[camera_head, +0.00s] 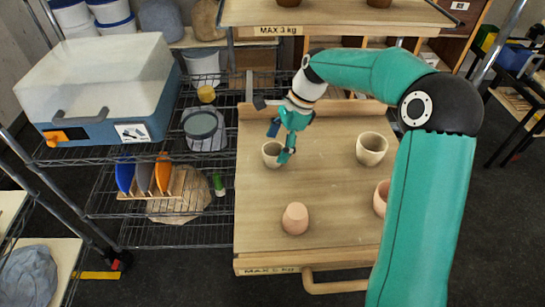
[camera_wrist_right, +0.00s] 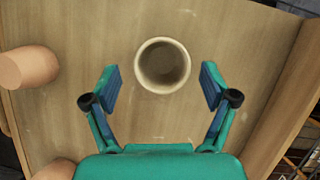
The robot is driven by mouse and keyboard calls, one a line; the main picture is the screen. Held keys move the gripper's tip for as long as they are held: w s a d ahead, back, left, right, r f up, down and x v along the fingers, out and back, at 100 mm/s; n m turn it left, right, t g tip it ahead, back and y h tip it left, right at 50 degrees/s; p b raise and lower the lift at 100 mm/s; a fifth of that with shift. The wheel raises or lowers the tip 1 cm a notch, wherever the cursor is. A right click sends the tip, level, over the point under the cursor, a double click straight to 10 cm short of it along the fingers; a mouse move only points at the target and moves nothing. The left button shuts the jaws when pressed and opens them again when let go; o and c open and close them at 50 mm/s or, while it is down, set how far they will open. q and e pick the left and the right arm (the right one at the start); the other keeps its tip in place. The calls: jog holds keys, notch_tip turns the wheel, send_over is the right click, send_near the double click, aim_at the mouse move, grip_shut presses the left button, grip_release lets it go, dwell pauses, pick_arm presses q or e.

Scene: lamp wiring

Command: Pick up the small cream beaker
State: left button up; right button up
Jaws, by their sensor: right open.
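The small cream beaker (camera_head: 270,155) stands upright, mouth up, on the wooden board at its left side. In the right wrist view the beaker (camera_wrist_right: 163,65) sits ahead of and roughly between the two fingers, with clear room on both sides. My right gripper (camera_head: 279,143) is open and empty, with its fingers close to the beaker; one finger partly overlaps its right edge in the head view. No touch shows. My left gripper is not in view.
A larger cream beaker (camera_head: 371,148) stands to the right on the board (camera_head: 335,220). A pinkish upturned cup (camera_head: 295,218) is nearer the front, and another pinkish cup (camera_head: 381,198) is partly behind my arm. A wire rack with a blue case (camera_head: 105,140) lies left.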

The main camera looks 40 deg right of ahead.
jog(key=shift+p+x, duration=0.3)
jog(key=shift+x, duration=2.1)
jog(key=shift+w, duration=0.2)
jog(key=c, duration=1.4)
